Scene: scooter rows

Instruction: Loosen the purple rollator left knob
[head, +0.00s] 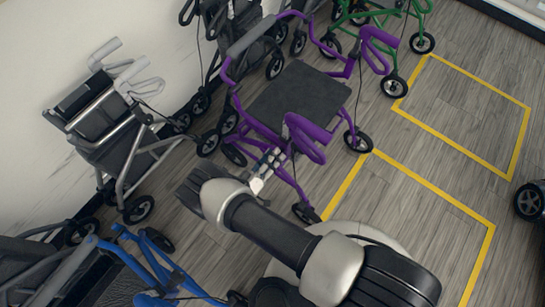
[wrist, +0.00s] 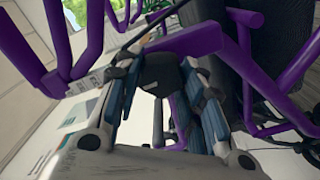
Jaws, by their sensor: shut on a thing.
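The purple rollator (head: 300,95) stands in the upper middle of the head view, with a dark seat and purple frame tubes. Its purple tubes also fill much of the wrist view (wrist: 195,40). My gripper (head: 275,156) reaches the near side of its frame, below the purple loop handle. In the wrist view my gripper (wrist: 160,88) has its two fingers on either side of a black knob (wrist: 160,72), shut on it. The knob sits just below a purple tube. In the head view the knob is hidden by my gripper and the frame.
A grey rollator (head: 112,135) stands at the left by the wall, and a blue one (head: 150,262) at the lower left. A green rollator (head: 385,15) is at the top. Yellow floor lines (head: 440,135) mark clear floor on the right. A black wheel (head: 530,201) shows at the right edge.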

